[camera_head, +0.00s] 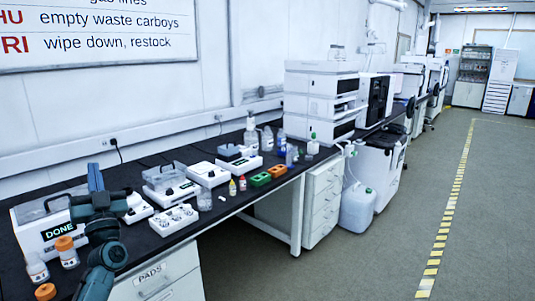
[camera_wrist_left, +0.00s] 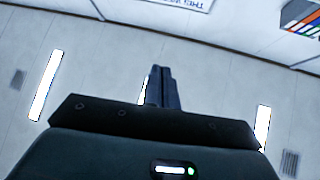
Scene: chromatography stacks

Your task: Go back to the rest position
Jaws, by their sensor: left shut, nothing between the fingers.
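My left gripper (camera_head: 94,170) stands at the lower left of the head view, in front of the near end of the black bench, with its fingers pointing up. In the left wrist view its fingers (camera_wrist_left: 162,70) are together with nothing between them. Behind them that view shows the ceiling and its lights. My right gripper is in neither view. My left arm partly hides the white device with the DONE display (camera_head: 58,231).
The black bench (camera_head: 215,217) carries white instruments, orange-capped jars (camera_head: 68,253), small bottles, and green and orange racks (camera_head: 261,180). A tall chromatography stack (camera_head: 318,100) stands farther back. A white carboy (camera_head: 357,209) stands on the floor. The floor (camera_head: 375,265) at right is clear.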

